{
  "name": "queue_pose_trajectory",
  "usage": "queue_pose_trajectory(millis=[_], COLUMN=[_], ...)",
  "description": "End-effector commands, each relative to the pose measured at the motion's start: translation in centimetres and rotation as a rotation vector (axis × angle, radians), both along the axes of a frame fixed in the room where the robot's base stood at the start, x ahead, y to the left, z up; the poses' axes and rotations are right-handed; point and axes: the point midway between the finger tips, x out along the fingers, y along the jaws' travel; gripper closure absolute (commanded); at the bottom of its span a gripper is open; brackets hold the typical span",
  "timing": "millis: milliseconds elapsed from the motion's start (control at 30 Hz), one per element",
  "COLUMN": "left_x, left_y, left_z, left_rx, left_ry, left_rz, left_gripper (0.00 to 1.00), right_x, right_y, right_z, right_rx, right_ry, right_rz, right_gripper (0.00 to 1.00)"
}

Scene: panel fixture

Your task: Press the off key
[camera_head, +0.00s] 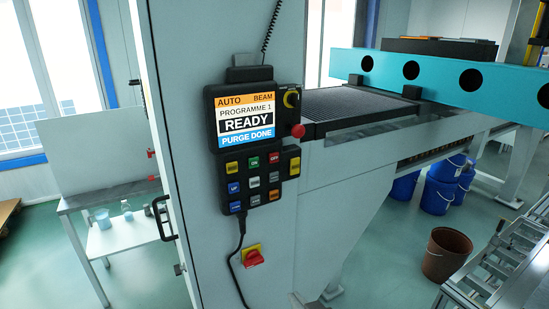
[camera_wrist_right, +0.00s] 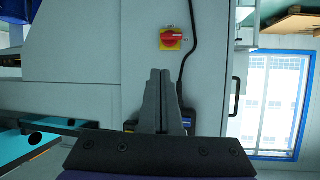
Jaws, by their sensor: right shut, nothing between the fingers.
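The off key (camera_head: 274,159) is a small red key in the top row of the black control panel (camera_head: 212,165), right of the green ON key (camera_head: 253,162). The panel's screen (camera_head: 245,122) reads AUTO, BEAM, PROGRAMME 1, READY, PURGE DONE. My right gripper (camera_wrist_right: 160,72) shows in the right wrist view, shut and empty, in front of the cabinet. The panel's edges show beside its fingers, which hide the keys there. I cannot make out either gripper in the head view.
A red rotary switch (camera_head: 253,258) on a yellow plate sits below the panel, beside a hanging black cable (camera_head: 238,262). A red knob (camera_head: 298,131) juts out right of the screen. A teal beam (camera_head: 440,75), blue buckets (camera_head: 438,196) and a brown bin (camera_head: 446,254) stand to the right.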

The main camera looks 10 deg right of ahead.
Motion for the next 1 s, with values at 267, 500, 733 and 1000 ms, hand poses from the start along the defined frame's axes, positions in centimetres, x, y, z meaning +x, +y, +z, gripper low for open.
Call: queue_pose_trajectory(millis=[267, 500, 733, 1000], left_x=[0.5, 1.0, 1.2, 1.2], left_y=[0.0, 0.0, 0.0, 0.0], left_z=[1.5, 2.6, 3.0, 3.0], left_rx=[0.000, 0.000, 0.000, 0.000], left_ry=[-0.011, -0.019, -0.023, -0.023], left_rz=[0.000, 0.000, 0.000, 0.000], left_gripper=[0.50, 0.50, 0.50, 0.50], right_x=[7.7, 10.7, 11.0, 10.9], right_y=[1.2, -0.6, -2.1, -2.4], right_z=[11.9, 20.0, 22.7, 22.9], right_rx=[0.067, 0.105, 0.109, 0.111], right_ry=[-0.457, -0.801, -0.941, -0.960], right_rz=[-0.081, -0.282, -0.423, -0.448], right_gripper=[1.00, 1.00, 1.00, 1.00])
